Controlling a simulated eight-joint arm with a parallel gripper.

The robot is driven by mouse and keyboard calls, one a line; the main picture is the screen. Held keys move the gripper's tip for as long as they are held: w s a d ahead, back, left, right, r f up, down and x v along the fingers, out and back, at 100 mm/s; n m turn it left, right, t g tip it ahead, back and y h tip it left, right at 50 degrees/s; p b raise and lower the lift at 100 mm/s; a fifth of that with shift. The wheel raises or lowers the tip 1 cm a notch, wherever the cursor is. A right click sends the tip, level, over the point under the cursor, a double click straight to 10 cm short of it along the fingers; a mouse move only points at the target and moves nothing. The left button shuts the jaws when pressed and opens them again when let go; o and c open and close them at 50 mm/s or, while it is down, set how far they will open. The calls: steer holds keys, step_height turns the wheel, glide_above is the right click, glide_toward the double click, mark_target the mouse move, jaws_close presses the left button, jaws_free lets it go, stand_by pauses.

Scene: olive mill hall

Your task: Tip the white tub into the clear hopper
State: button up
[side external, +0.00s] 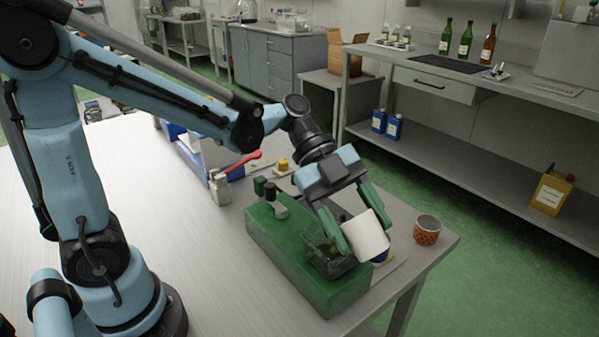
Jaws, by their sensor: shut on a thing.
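The white tub (367,236) is between the two green fingers of my gripper (362,238), which is shut on it. The tub is tilted and held above the right part of a green machine (290,255). The clear hopper (328,262) is a dark-looking see-through box on top of that machine, just left of and below the tub. The tub's opening and any contents are hidden from this side. A gripper finger covers part of the hopper, so I cannot tell whether the tub touches its rim.
A dark blue object shows partly below the tub. Behind the machine are a red-handled tool (240,162), a small yellow-topped item (283,165) and a blue and white device (195,150).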

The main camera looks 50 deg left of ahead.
steer(key=shift+a+r+h, duration=0.2)
steer(key=shift+h, duration=0.8)
stand_by(0.8)
steer(key=shift+a+f+h, duration=0.15)
steer(key=shift+f+h, duration=0.45)
steer(key=shift+h, duration=0.3)
stand_by(0.8)
steer(key=shift+a+h+b, duration=0.3)
steer(key=shift+a+h, duration=0.45)
steer(key=shift+h, duration=0.05)
stand_by(0.8)
steer(key=shift+a+r+h, duration=0.15)
steer(key=shift+r+h, duration=0.7)
steer(key=shift+h, duration=0.05)
stand_by(0.7)
steer(key=shift+a+b, duration=0.1)
steer(key=shift+b, duration=0.25)
steer(key=shift+r, duration=0.1)
steer(key=d+f+y, duration=0.2)
steer(key=y, duration=0.1)
steer(key=shift+y, duration=0.3)
steer(key=shift+r, duration=0.2)
